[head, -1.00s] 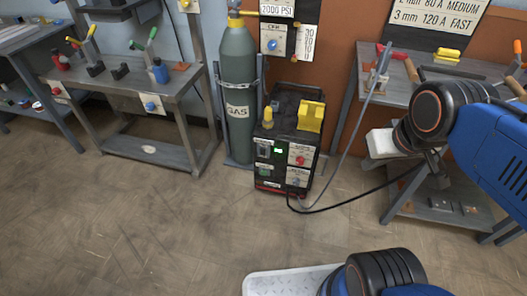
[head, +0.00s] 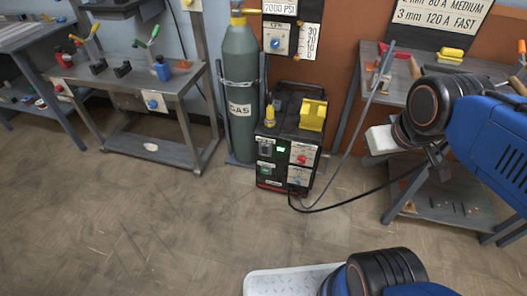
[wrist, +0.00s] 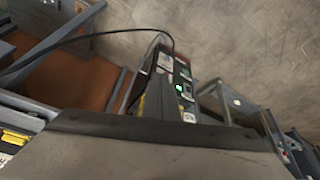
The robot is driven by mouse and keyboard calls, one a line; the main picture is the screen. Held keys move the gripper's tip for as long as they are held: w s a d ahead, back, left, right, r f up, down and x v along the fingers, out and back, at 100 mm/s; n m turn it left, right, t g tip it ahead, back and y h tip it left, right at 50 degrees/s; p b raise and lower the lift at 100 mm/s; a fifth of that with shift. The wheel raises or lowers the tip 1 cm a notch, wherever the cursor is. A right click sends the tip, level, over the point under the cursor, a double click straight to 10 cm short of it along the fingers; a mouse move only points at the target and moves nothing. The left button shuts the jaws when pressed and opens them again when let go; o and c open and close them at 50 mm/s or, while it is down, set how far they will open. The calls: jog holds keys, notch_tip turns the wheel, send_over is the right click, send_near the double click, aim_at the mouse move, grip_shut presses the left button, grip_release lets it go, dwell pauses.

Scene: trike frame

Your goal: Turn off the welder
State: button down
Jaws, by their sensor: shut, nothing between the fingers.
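The welder (head: 288,140) is a black box on the floor at the middle of the head view. A yellow block sits on its top. My gripper (wrist: 165,135) fills the bottom of the wrist view, shut and empty. It is apart from the welder. In the head view my arm reaches in from the right.
A grey gas cylinder (head: 240,95) stands left of the welder. A workbench (head: 165,85) is at the left and another table (head: 395,95) is at the right. A black cable (head: 345,203) runs from the welder to the right.

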aim_at(265, 151)
jog(key=w+a+f+n+h, duration=0.1)
jog(key=w+a+f+n, duration=0.2)
jog(key=w+n, duration=0.3)
jog(key=w+a+f+n, duration=0.2)
jog(key=w+n, duration=0.2)
jog(key=w, duration=0.4)
jog(key=w+a+f+n+h, duration=0.1)
jog(key=w+a+f+n, duration=0.2)
jog(key=w+n, duration=0.3)
jog(key=w+a+f+n, duration=0.5)
jog(key=a+f+n, duration=0.2)
jog(key=a+f, duration=0.2)
jog(key=w+a+f+n, duration=0.5)
jog(key=a+f+n, duration=0.3)
jog(key=f, duration=0.1)
jog(key=shift+a+g+y, duration=0.3)
jog(key=shift+a+y, duration=0.05)
jog(key=shift+y, duration=0.05)
jog(key=shift+f, duration=0.1)
jog(key=w+d+f, duration=0.2)
jog(key=w+f, duration=0.5)
jog(key=f, duration=0.1)
jog(key=shift+d+f, duration=0.3)
jog(key=shift+f, duration=0.05)
